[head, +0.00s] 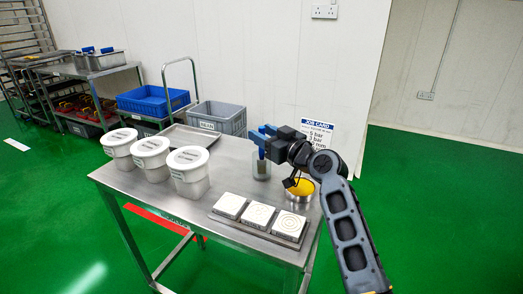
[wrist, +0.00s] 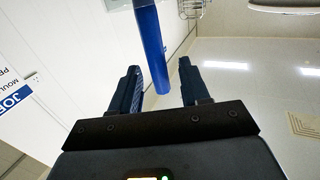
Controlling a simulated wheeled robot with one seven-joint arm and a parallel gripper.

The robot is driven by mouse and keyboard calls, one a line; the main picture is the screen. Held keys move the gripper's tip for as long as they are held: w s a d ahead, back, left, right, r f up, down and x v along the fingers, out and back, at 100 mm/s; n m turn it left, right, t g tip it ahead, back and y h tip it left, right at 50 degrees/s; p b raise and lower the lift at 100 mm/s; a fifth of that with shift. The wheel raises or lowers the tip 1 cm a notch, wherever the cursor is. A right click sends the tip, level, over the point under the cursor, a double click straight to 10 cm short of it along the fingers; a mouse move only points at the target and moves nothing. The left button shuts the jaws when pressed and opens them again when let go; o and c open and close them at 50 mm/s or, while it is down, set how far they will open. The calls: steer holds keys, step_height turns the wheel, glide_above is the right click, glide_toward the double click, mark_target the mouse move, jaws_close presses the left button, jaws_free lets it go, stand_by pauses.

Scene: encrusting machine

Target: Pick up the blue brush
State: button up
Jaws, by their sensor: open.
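The blue brush shows in the wrist view as a blue handle (wrist: 152,45) that enters from the top edge and ends between the two fingers. It is tilted a little. My gripper (wrist: 160,82) is open, with one dark finger on each side of the handle and gaps visible on both sides. In the head view my gripper (head: 263,134) is over the grey jar (head: 262,170) on the steel table (head: 160,192). In the head view the brush is hard to tell apart from the blue fingers, and its lower part is hidden.
Three white lidded tubs (head: 152,157) stand at the table's left. Three patterned white blocks (head: 258,215) lie on a board in front. A round tin with yellow contents (head: 300,190) is close to my arm. A job card (head: 318,132) is behind.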

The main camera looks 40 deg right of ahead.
steer(key=shift+w, duration=0.55)
jaws_close()
